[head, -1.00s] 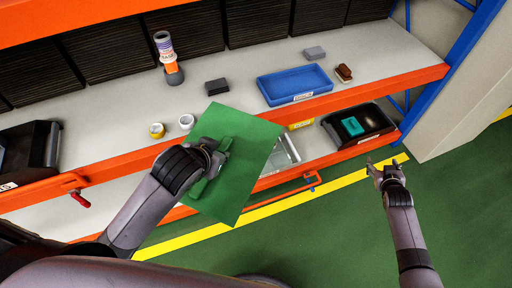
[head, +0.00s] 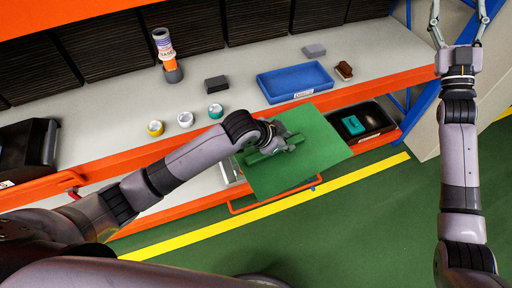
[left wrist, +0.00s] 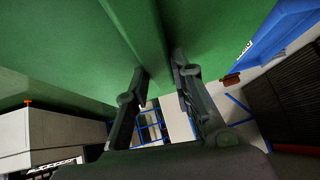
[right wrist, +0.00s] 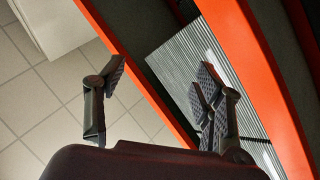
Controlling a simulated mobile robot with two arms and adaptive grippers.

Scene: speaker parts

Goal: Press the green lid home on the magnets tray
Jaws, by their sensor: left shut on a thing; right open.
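The green lid (head: 318,145) is a flat sheet with a raised rib, tilted in front of the lower shelf. My left gripper (head: 278,142) is shut on the rib; in the left wrist view its fingers (left wrist: 160,80) pinch it from both sides. A pale clear-sided tray (head: 231,172) shows partly on the lower shelf at the lid's left edge. The lid hides the rest, so I cannot tell its contents or whether the lid touches it. My right gripper (head: 461,24) is open, empty and raised at the upper right; the right wrist view shows its spread fingers (right wrist: 165,75).
The upper shelf holds a blue tray (head: 267,90), a black block (head: 216,84), a grey block (head: 314,50), a brown brush (head: 344,70), tape rolls (head: 185,119) and an orange-labelled bottle (head: 165,55). A black bin (head: 376,117) stands right of the lid. The floor in front is clear.

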